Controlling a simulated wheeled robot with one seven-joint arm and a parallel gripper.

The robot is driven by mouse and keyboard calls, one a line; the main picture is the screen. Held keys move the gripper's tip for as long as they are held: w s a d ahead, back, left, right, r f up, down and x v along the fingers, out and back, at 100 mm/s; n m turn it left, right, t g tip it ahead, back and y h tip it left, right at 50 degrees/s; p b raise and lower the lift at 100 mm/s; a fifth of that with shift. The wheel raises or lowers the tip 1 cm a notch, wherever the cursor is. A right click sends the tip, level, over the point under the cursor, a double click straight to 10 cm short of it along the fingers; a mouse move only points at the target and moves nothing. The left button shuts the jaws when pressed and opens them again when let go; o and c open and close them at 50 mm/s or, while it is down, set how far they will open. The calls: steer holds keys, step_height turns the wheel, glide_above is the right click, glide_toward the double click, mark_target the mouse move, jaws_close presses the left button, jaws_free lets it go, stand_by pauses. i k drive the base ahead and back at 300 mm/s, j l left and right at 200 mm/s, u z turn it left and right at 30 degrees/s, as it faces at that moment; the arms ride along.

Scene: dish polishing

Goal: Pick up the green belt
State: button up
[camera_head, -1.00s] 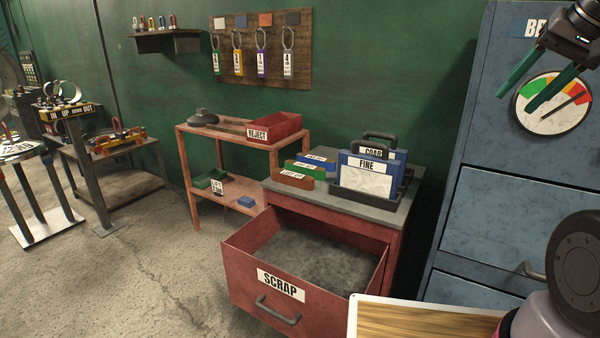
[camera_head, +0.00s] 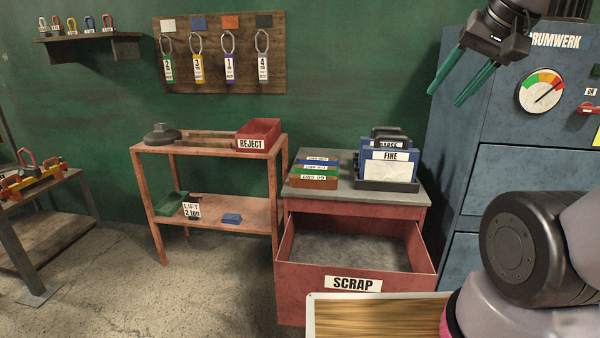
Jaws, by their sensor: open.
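I cannot make out a thing that is surely a green belt. A green-edged tag marked 2 (camera_head: 168,67) hangs from a wire loop on the wooden wall board (camera_head: 213,92), beside yellow, purple and grey ones. My gripper is apart from all of these.
The red SCRAP drawer (camera_head: 352,305) stands open below the cabinet top. FINE and COARSE holders (camera_head: 390,170) stand at its right. A rusty rack (camera_head: 160,195) carries a red REJECT tray (camera_head: 258,134) and a green tray (camera_head: 168,203). Blue cabinets (camera_head: 520,165) fill the right.

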mark_target(332, 171)
steer(key=i+j+z, duration=0.1)
steer(key=j+z, duration=0.15)
steer(key=j, duration=1.05)
steer(key=j+z, duration=0.3)
steer(key=j, duration=1)
steer(key=i+j, duration=0.15)
steer(key=j, duration=0.15)
steer(key=i+j+z, duration=0.15)
steer(key=j, duration=0.2)
steer(key=i+j, duration=0.15)
steer(key=j, duration=0.15)
steer(key=i+j+z, duration=0.1)
steer(key=j, duration=0.25)
steer(key=i+j+z, duration=0.1)
steer(key=j, duration=0.25)
steer(key=i+j, duration=0.35)
